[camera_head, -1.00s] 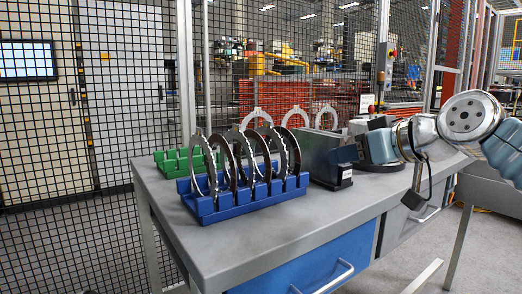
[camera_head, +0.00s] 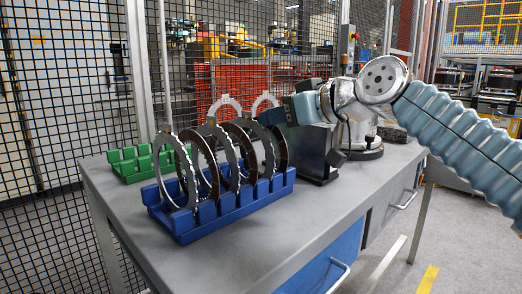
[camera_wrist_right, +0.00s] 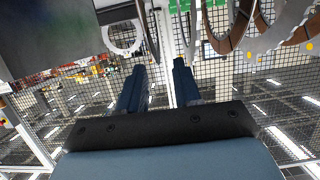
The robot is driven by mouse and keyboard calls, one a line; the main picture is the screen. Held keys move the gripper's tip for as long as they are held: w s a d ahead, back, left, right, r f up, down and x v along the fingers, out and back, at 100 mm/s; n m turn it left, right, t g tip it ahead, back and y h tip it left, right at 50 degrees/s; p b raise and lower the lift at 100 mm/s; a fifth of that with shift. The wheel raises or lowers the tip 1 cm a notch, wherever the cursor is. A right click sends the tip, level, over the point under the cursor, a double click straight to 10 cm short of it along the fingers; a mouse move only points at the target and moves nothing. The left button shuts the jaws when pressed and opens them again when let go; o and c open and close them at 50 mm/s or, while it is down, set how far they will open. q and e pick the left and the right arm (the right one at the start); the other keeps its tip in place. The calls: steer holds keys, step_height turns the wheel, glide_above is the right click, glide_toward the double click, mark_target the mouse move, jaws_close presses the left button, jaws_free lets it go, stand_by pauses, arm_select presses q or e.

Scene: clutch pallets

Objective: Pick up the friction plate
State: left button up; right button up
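Several upright ring plates, silver ones and dark brown ones, stand in the slots of a blue rack (camera_head: 229,207). A dark brown friction plate (camera_head: 206,163) is among them. Two pale rings (camera_head: 226,108) stand behind. My right gripper (camera_head: 276,115) comes in from the right, above and beside the rightmost rings. In the right wrist view its two fingers (camera_wrist_right: 158,80) are apart with nothing between them. Brown and silver rings (camera_wrist_right: 250,30) show at the upper right there, beyond the fingers, and one pale ring (camera_wrist_right: 122,38) is at the upper left. My left gripper is not in view.
A green slotted rack (camera_head: 138,164) stands behind the blue rack's left end. A dark grey block (camera_head: 318,152) stands just right of the blue rack, under my right wrist. The grey tabletop (camera_head: 250,243) is clear at the front. A mesh fence is behind.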

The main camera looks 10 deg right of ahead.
steer(key=x, duration=0.5)
steer(key=shift+w+p, duration=0.15)
steer(key=shift+p, duration=0.2)
jaws_close()
